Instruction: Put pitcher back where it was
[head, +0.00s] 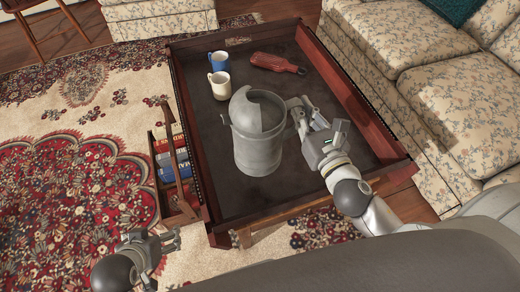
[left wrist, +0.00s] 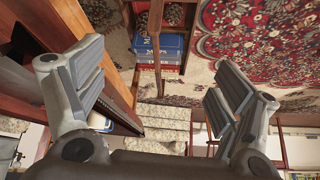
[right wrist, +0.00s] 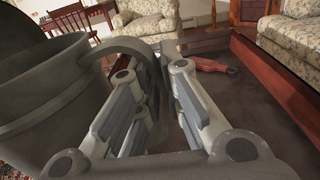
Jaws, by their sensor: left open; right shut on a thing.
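The grey pitcher (head: 258,135) is upright at the near middle of the dark tray-like table top (head: 225,190). In the head view I cannot tell whether its base touches the surface. My right gripper (head: 303,117) is at the pitcher's right side, shut on its handle. In the right wrist view the pitcher (right wrist: 50,95) fills the left side, and its curved handle (right wrist: 130,48) passes between the fingers of my right gripper (right wrist: 158,110). My left gripper (head: 172,240) is open and empty, left of the table's near corner. Its spread fingers also show in the left wrist view (left wrist: 160,85).
A blue mug (head: 219,61), a cream mug (head: 220,86) and a red paddle-like object (head: 276,63) lie farther back on the table. Raised wooden walls (head: 350,90) edge it. Books (head: 172,158) sit in a rack at its left side. A floral sofa (head: 430,80) stands right.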

